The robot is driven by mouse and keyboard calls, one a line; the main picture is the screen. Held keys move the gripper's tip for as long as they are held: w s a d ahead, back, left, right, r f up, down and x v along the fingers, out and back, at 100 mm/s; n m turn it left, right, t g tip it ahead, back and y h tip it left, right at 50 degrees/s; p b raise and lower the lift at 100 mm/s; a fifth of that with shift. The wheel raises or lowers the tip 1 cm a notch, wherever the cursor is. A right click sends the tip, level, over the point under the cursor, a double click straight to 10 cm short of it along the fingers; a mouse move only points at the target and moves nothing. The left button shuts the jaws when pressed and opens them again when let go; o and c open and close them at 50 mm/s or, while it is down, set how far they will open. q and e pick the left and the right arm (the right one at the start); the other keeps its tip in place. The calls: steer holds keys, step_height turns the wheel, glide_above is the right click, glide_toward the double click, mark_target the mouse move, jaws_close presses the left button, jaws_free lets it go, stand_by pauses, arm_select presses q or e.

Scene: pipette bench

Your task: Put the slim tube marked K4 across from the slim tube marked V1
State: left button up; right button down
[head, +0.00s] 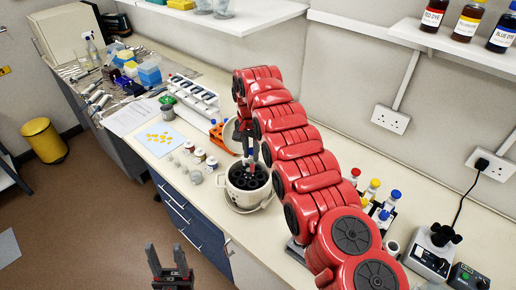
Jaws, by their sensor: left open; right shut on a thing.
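My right gripper (249,157) is shut on a small thin thing, likely a slim tube, just above the open centrifuge (240,203). The arm and fingers hide most of it, and no marking can be read. The centrifuge is a white round pot with a dark rotor (247,180) with several holes. I cannot tell whether the held thing touches the rotor, nor make out a tube marked V1 in it. My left gripper (170,262) is open and empty in front of the bench, low in the picture.
A shelf (455,44) with dye bottles hangs above.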

mark_target(252, 172)
steer(key=shift+f+b, duration=0.75)
steer(key=shift+f, duration=0.7)
step_height(252, 172, down, 2)
steer(key=shift+f, duration=0.2)
step_height(252, 172, down, 4)
steer(key=b, duration=0.3)
steer(key=shift+r+b, duration=0.15)
steer(key=shift+b, duration=0.25)
steer(key=shift+f+b, duration=1.15)
steer(key=shift+f, duration=0.05)
